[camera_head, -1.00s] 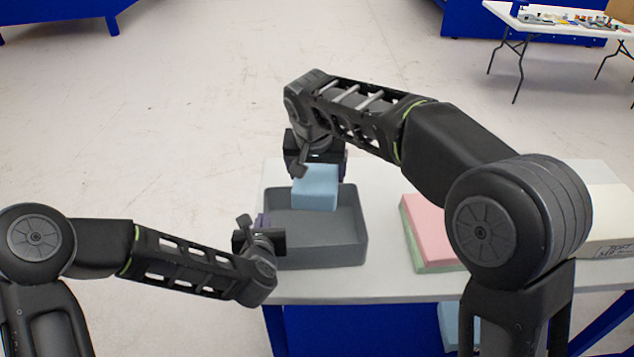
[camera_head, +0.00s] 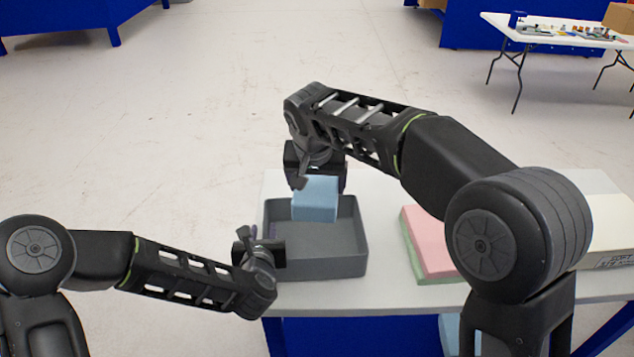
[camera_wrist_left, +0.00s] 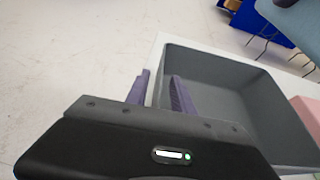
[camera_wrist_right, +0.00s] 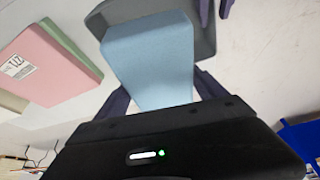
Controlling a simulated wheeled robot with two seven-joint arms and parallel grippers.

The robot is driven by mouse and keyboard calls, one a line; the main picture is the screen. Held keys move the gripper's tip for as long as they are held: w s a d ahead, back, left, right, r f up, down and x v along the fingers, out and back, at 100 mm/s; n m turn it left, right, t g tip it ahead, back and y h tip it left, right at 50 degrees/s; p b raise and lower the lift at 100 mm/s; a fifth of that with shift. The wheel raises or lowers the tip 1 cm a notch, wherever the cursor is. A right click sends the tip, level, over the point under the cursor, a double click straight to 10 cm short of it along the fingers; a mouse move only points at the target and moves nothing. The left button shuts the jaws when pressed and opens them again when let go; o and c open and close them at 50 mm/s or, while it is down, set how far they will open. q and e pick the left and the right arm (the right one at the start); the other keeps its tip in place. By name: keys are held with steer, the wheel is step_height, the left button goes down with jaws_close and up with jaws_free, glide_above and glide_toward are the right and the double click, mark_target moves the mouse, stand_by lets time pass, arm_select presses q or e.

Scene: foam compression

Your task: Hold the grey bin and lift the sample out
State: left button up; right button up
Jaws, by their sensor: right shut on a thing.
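The grey bin (camera_head: 345,268) stands on the white table, open side up. The sample, a light blue foam block (camera_head: 314,203), is between the fingers of my right gripper (camera_head: 318,182), which is shut on it at the bin's back. The block also shows in the right wrist view (camera_wrist_right: 150,60). Its lower end is within the bin's outline; I cannot tell whether it touches the floor. My left gripper (camera_head: 256,236) is at the bin's left wall. In the left wrist view its purple fingers (camera_wrist_left: 160,90) straddle that wall; whether they press it is unclear.
Pink and green foam slabs (camera_head: 428,238) lie stacked on the table (camera_head: 400,292) right of the bin. A pale box (camera_head: 606,230) is at the far right, partly behind my right arm. Another table (camera_head: 560,30) with small items stands far back.

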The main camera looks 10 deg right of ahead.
arm_select(q)
steer(key=v, duration=0.7)
steer(key=shift+s+r, duration=0.15)
steer(key=shift+s, duration=0.05)
stand_by(0.3)
